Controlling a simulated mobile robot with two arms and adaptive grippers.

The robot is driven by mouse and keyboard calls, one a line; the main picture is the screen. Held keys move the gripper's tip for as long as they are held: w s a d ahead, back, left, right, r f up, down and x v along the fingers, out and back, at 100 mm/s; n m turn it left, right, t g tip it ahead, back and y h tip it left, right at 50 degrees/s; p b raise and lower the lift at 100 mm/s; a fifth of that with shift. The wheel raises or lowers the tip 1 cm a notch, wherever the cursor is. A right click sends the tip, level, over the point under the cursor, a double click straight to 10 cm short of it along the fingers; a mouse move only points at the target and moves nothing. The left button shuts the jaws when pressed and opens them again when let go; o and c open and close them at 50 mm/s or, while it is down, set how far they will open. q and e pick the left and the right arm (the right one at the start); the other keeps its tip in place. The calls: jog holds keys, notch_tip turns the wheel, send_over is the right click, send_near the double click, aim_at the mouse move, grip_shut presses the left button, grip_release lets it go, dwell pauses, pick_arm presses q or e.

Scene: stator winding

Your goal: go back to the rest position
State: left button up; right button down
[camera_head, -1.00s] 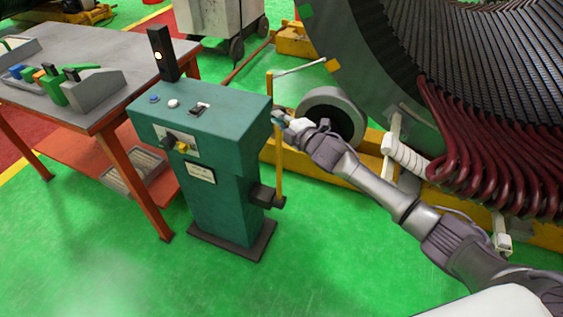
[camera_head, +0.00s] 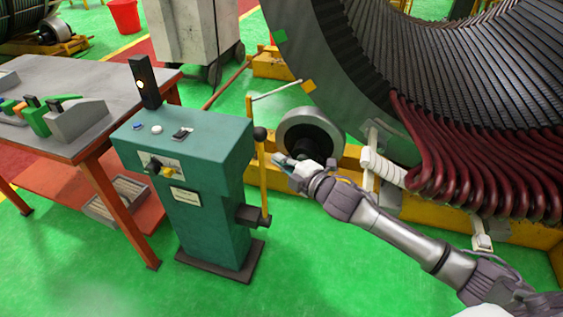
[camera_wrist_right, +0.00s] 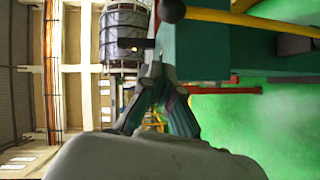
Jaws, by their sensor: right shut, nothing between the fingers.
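My right gripper (camera_head: 281,160) is shut and empty in the head view, just right of a green control cabinet (camera_head: 185,150). A yellow lever (camera_head: 263,180) with a black knob (camera_head: 260,133) stands upright on the cabinet's right side. The gripper is to the right of the knob and a little below it, apart from it in this view. In the right wrist view, the closed fingers (camera_wrist_right: 158,85) point up the picture with nothing between them. The knob (camera_wrist_right: 172,10) and the yellow lever (camera_wrist_right: 240,18) lie beyond them. My left gripper is not in view.
A large stator (camera_head: 345,85) with dark red coils (camera_head: 445,165) stands at the right, with a grey roller (camera_head: 312,130) behind my gripper. A workbench (camera_head: 60,65) with tools is at the left. Green floor (camera_head: 310,270) is clear in front.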

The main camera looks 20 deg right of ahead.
jog(key=shift+d, duration=0.1)
jog(key=shift+s, duration=0.1)
dwell(0.3)
jog(key=s+d+f+m+g+h, duration=0.2)
jog(key=s+d+f+m, duration=0.15)
jog(key=f, duration=0.75)
jog(key=s+d+f+m+g+h, duration=0.25)
jog(key=s+f, duration=0.25)
jog(key=f, duration=0.7)
jog(key=s+d+f+m+g+h, duration=0.15)
jog(key=s+f+m, duration=0.25)
jog(key=f, duration=0.7)
jog(key=s+f+m+g, duration=0.4)
jog(key=s+f, duration=1.2)
jog(key=s, duration=0.4)
jog(key=s+a+f+m+g, duration=0.1)
jog(key=s+f+g, duration=0.1)
jog(key=s, duration=0.8)
jog(key=s+a+f+m+g, duration=0.2)
jog(key=s+f, duration=0.2)
jog(key=s, duration=0.7)
jog(key=shift+a+m, duration=0.2)
jog(key=shift+m, duration=0.1)
